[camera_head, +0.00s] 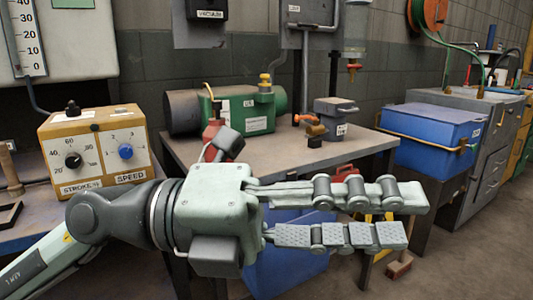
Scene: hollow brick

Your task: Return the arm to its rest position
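My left arm comes in from the lower left, and its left gripper (408,217) reaches across the middle of the view, pointing right. Its jointed fingers are extended nearly straight with a gap between them, and nothing is held in the gap. The gripper is in front of the workbench (375,140) and hides part of its front edge and the space below. My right arm and gripper do not show. No hollow brick is visible.
A yellow control box (97,147) with two knobs stands on the left bench. Green machinery (240,110) and a small grey device (336,112) stand on the workbench. A blue lidded chest (430,137) is at right. Open floor (470,260) lies at lower right.

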